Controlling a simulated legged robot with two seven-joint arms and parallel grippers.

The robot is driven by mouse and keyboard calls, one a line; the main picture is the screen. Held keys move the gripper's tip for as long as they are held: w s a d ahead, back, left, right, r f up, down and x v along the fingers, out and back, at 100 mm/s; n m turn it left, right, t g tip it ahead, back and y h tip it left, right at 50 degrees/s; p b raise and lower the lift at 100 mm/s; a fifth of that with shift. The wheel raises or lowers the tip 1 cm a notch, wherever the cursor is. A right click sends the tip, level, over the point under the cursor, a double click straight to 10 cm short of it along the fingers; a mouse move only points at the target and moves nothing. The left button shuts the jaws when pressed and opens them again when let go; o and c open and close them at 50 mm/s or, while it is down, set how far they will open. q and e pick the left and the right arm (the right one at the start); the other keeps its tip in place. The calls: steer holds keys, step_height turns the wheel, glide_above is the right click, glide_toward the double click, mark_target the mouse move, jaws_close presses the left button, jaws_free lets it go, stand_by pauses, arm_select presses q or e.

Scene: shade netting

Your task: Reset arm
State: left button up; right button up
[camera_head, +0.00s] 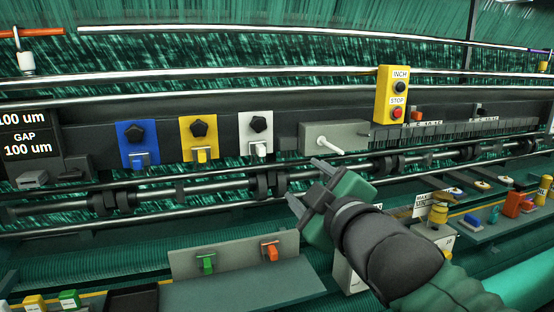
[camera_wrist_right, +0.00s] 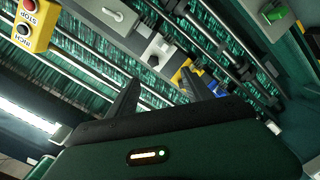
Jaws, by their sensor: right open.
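My right gripper (camera_head: 303,182) comes in from the lower right of the head view. Its two fingers are apart, with nothing between them, and point to the upper left at the machine's rails. In the right wrist view the same gripper (camera_wrist_right: 160,77) shows two dark, parted fingers, with rails and netting beyond them. The grey box with a white lever (camera_head: 330,144) is just above its fingertips in the head view; I cannot tell the gap in depth. My left gripper is not in view.
Blue (camera_head: 137,145), yellow (camera_head: 198,139) and white (camera_head: 257,135) knob plates line the machine. A yellow INCH/STOP box (camera_head: 392,95) stands upper right. A grey panel with green and orange switches (camera_head: 235,260) is below. Small parts lie on a shelf (camera_head: 490,225) at right.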

steer(key=s+d+f+m+g+h, duration=0.1)
steer(key=d+f+m+g, duration=0.15)
steer(key=f, duration=0.85)
steer(key=s+d+f+m+g+h, duration=0.15)
steer(key=d+f, duration=0.25)
steer(key=f, duration=0.6)
steer(key=d+f+m+g+h, duration=0.2)
steer(key=d+f+m+g, duration=0.1)
steer(key=f, duration=0.8)
steer(key=s+d+f+m+g, duration=0.2)
steer(key=s+f+m+g, duration=0.1)
steer(key=s+f, duration=0.5)
steer(key=s+d+f+m+g, duration=0.3)
steer(key=s+f, duration=0.5)
steer(key=f, duration=0.1)
steer(key=shift+s+g, duration=0.2)
steer(key=shift+g, duration=0.2)
